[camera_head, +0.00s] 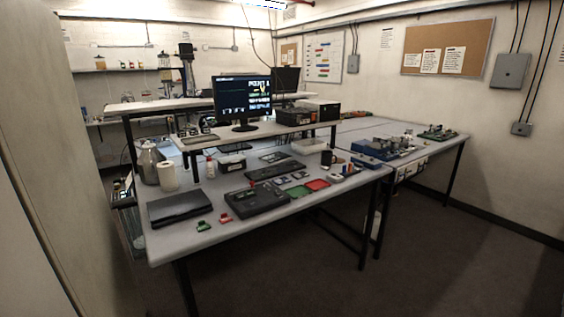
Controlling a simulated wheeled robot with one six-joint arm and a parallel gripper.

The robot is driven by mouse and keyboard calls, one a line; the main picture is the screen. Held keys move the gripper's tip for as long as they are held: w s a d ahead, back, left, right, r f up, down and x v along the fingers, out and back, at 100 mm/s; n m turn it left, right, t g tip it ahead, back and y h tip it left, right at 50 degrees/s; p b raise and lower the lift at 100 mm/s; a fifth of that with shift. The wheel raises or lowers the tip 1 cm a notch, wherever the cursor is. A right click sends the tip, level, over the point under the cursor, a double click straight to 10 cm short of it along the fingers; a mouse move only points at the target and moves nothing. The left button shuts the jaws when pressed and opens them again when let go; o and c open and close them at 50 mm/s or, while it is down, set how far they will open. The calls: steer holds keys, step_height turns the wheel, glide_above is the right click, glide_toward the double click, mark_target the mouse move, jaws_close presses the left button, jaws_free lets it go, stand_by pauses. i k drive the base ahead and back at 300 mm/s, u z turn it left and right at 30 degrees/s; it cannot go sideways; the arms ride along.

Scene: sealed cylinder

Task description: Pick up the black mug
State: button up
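A small dark mug (327,158) stands on the right part of the grey workbench (208,236), near the bench's right end. It is small in this view, so its handle is hard to make out. A lighter, brownish patch shows at its right side, and I cannot tell whether it is part of the mug. My gripper is not in view, and nothing seems to be holding the mug.
Near the mug are a clear tray (309,146), a red tray (317,185) and a blue device (374,150). A black case (257,199) and closed laptop (179,208) lie further left. A monitor (243,98) stands on a raised shelf. Floor (430,250) at right is clear.

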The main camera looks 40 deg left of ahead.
mark_target(326, 156)
steer(key=u, duration=0.7)
steer(key=i, duration=3.45)
steer(key=u, duration=2.15)
steer(key=i, duration=0.55)
steer(key=u, duration=0.3)
